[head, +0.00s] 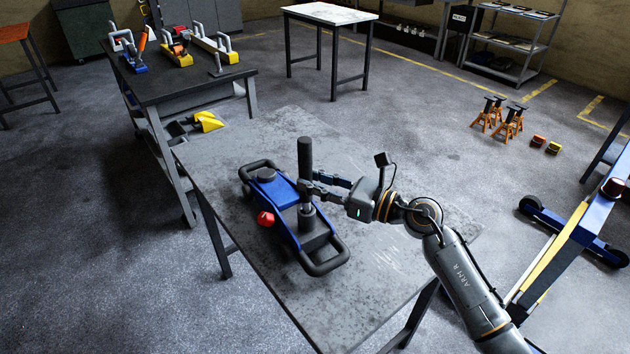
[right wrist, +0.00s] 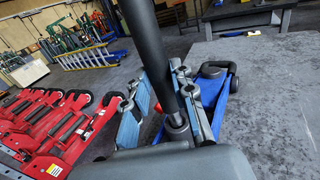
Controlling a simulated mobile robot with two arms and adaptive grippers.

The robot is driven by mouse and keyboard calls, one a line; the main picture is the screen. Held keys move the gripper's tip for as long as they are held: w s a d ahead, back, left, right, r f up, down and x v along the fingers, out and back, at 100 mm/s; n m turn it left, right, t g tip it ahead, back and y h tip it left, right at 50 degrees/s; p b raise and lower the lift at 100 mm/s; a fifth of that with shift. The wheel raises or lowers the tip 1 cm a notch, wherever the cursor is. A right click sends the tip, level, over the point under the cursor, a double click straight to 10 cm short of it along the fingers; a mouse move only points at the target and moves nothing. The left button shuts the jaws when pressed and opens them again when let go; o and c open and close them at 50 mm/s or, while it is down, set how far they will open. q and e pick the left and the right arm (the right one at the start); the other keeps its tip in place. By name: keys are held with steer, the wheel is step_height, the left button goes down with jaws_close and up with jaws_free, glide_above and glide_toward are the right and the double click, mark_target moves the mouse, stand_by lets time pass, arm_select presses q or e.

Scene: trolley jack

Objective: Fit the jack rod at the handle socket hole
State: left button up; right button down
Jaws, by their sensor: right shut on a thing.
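The jack rod (head: 305,158) is a dark upright bar with a thinner grey lower part. My right gripper (head: 309,190) is shut on it, reaching in from the right. The blue trolley jack (head: 282,192) lies on the grey table, with black bar handles at both ends and a red knob. Its dark round handle socket (head: 308,218) is directly below the rod. In the right wrist view the rod (right wrist: 157,55) runs down between the fingers to the socket (right wrist: 179,133). Its lower end meets the socket mouth; I cannot tell how deep it sits. My left gripper is out of view.
The table (head: 370,285) has bare room right of the jack. A dark bench (head: 190,88) with several tools stands at the back left. A white-topped table (head: 330,14) is behind. Orange jack stands (head: 497,118) stand on the floor, and a blue wheeled frame (head: 575,235) is at right.

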steer(key=shift+f+b, duration=1.5)
steer(key=shift+f, duration=0.1)
steer(key=c, duration=1)
jaws_free()
steer(key=shift+c, duration=0.2)
steer(key=shift+f, duration=0.1)
steer(key=v, duration=1.2)
